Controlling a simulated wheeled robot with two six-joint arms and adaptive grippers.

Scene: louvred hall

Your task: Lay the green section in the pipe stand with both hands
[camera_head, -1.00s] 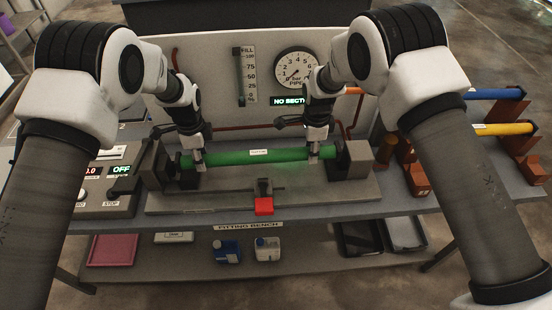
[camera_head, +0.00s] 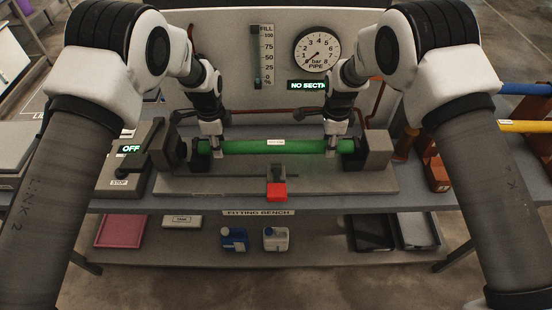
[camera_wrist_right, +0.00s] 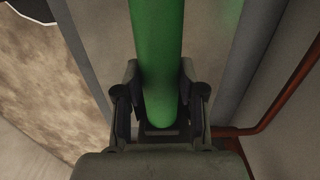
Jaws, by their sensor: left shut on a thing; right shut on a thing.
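The green section (camera_head: 247,147) is a straight green pipe with a small white label. It lies level between the two dark end blocks of the pipe stand (camera_head: 315,186); whether it rests in the stand or hangs just above it I cannot tell. My left gripper (camera_head: 216,148) is shut on the pipe near its left end. My right gripper (camera_head: 331,150) is shut on it near its right end. In the right wrist view the green section (camera_wrist_right: 157,50) runs between the fingers of my right gripper (camera_wrist_right: 160,100). The display reads "NO SECT", partly covered by my right arm.
A red-handled clamp (camera_head: 277,191) stands at the stand's front. A pressure gauge (camera_head: 317,49) and fill scale (camera_head: 256,55) are on the back panel. Blue (camera_head: 523,89) and yellow (camera_head: 523,126) pipes lie on a rack at right. A control box (camera_head: 126,165) reading "OFF" is at left.

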